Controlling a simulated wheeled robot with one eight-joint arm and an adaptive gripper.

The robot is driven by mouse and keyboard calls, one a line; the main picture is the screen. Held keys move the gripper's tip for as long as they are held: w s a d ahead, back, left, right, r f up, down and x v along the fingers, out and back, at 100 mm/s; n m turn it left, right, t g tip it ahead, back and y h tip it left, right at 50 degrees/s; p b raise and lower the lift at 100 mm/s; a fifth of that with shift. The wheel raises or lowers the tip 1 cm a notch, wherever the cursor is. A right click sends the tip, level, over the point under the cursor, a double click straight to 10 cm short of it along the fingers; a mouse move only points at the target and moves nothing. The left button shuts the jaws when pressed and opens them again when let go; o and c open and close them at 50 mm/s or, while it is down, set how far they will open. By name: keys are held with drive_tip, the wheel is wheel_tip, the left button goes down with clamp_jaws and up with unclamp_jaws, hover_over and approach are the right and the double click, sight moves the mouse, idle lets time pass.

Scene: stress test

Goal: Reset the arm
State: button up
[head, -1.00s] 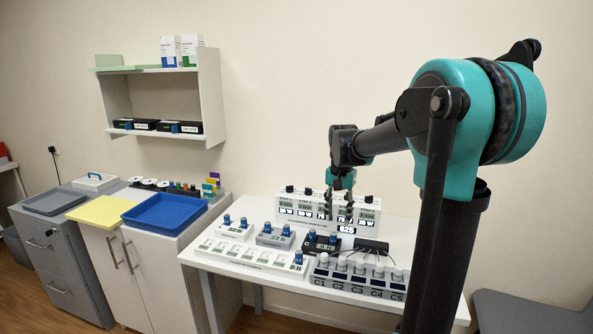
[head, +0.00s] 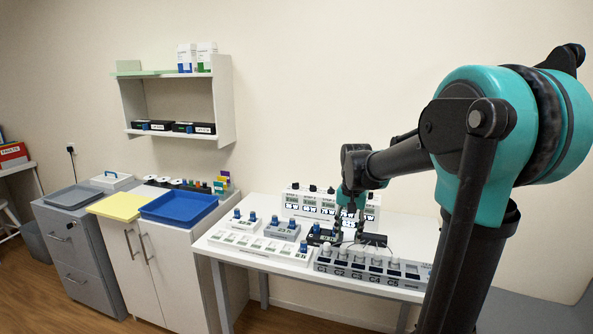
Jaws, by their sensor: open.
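My gripper (head: 348,232) is at the end of my teal and black arm, in the head view. It points down over the right half of the white table (head: 262,283). Its two dark fingers are apart and nothing shows between them. They are in front of the white panel with several displays (head: 305,202) and above or beside the small dark device with blue knobs (head: 318,236). Whether the fingers touch anything cannot be told from here.
A grey rack with several white-capped slots (head: 365,269) lies along the table's front. A white tray strip (head: 250,246) and a grey block with blue knobs (head: 282,230) are to the left. A blue tray (head: 178,208) stands on the cabinet. A shelf (head: 226,100) hangs on the wall.

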drive_tip(key=s+d+f+n+t, duration=0.1)
drive_tip(key=s+f+n, duration=0.1)
drive_tip(key=s+f, duration=0.4)
drive_tip(key=s+d+f+n+t, duration=0.2)
drive_tip(key=s+f, duration=0.5)
drive_tip(key=s, duration=0.5)
drive_tip(key=shift+n, duration=0.3)
drive_tip(key=shift+d, duration=0.1)
